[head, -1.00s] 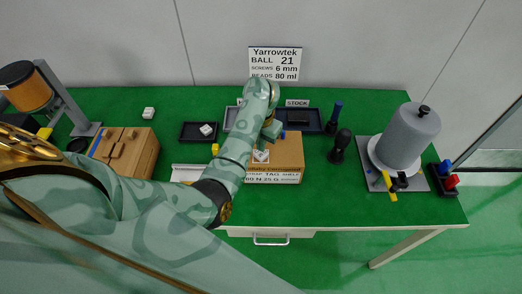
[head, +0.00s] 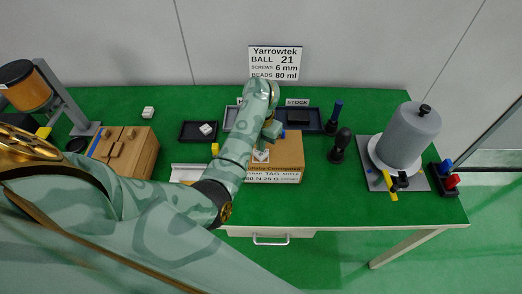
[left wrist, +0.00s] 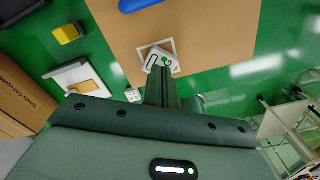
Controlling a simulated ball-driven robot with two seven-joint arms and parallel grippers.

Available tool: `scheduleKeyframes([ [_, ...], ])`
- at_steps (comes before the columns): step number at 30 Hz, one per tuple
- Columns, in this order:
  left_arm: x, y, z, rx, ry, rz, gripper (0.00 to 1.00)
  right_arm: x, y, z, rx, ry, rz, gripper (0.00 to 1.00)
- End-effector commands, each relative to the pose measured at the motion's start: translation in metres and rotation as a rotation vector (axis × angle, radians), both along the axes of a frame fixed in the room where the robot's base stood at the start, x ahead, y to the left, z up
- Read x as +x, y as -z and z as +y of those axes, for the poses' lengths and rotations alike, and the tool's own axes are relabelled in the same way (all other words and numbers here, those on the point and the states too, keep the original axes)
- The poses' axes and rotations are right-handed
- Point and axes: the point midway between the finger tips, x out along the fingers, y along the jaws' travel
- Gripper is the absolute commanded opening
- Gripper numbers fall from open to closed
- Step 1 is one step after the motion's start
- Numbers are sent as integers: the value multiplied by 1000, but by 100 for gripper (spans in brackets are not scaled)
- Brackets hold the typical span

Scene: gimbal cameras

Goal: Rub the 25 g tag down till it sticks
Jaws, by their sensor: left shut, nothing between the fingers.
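The tag is a small white square with dark and green marks (left wrist: 166,57). It lies inside a pale square outline on top of a brown cardboard box (left wrist: 205,25). In the head view the tag (head: 261,156) shows partly beside my gripper, on the box (head: 290,165), whose front carries a white printed strip. My left gripper (head: 268,138) is over the box top, pointing down. In the left wrist view its shut, empty fingers (left wrist: 161,72) are at the tag's near edge and cover part of it. Whether they touch it I cannot tell. My right gripper is out of view.
A wooden block (head: 140,153) stands left of the box, and a black tray (head: 190,132) lies behind. A dark-handled tool (head: 340,145) and a grey cylinder on a stand (head: 410,135) are to the right. A blue object (left wrist: 140,4) lies on the box top.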

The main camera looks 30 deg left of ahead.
Motion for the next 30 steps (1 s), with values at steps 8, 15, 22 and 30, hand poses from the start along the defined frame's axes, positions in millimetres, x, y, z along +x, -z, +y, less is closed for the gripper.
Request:
scheduleKeyframes([
  [8, 0, 6, 0, 0, 0, 0, 0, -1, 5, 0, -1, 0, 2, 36],
  [15, 0, 11, 0, 0, 0, 0, 0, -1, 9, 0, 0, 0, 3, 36],
  [22, 0, 10, 0, 0, 0, 0, 0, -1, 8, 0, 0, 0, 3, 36],
  [30, 0, 10, 0, 0, 0, 0, 0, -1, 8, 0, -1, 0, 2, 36],
])
